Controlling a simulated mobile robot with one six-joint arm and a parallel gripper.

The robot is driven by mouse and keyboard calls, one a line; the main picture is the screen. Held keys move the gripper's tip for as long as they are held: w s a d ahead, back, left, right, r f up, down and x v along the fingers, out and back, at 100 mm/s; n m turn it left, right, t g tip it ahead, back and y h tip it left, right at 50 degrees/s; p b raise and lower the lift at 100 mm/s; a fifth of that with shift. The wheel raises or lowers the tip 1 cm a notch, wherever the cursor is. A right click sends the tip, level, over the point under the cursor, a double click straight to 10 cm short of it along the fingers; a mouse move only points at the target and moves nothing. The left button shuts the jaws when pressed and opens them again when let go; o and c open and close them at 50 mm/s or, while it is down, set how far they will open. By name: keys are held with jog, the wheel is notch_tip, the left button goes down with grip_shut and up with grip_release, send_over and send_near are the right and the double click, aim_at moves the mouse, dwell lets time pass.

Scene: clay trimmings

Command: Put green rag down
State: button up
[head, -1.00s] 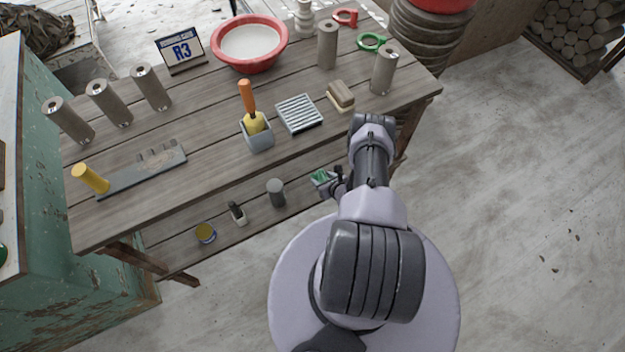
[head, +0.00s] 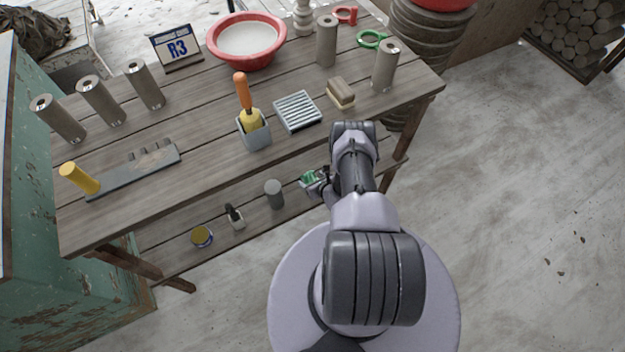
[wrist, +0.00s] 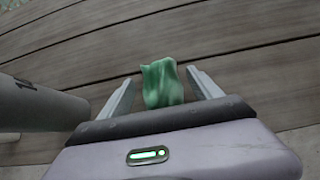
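The green rag (head: 312,177) is at my gripper (head: 318,184), over the right part of the lower shelf (head: 250,212) of the wooden bench. In the wrist view the crumpled rag (wrist: 161,84) stands between the two fingers of my gripper (wrist: 160,80) and sticks out past their tips. Thin gaps show beside the rag at this angle. Planks lie behind the rag. I cannot tell whether the rag touches them.
A grey cylinder (head: 274,194) stands on the lower shelf left of my gripper; it looms close in the wrist view (wrist: 35,105). The crowded bench top (head: 200,180) overhangs the shelf.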

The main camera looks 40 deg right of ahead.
jog(key=p+v, duration=0.6)
jog(key=v, duration=0.6)
jog(key=shift+r, duration=0.2)
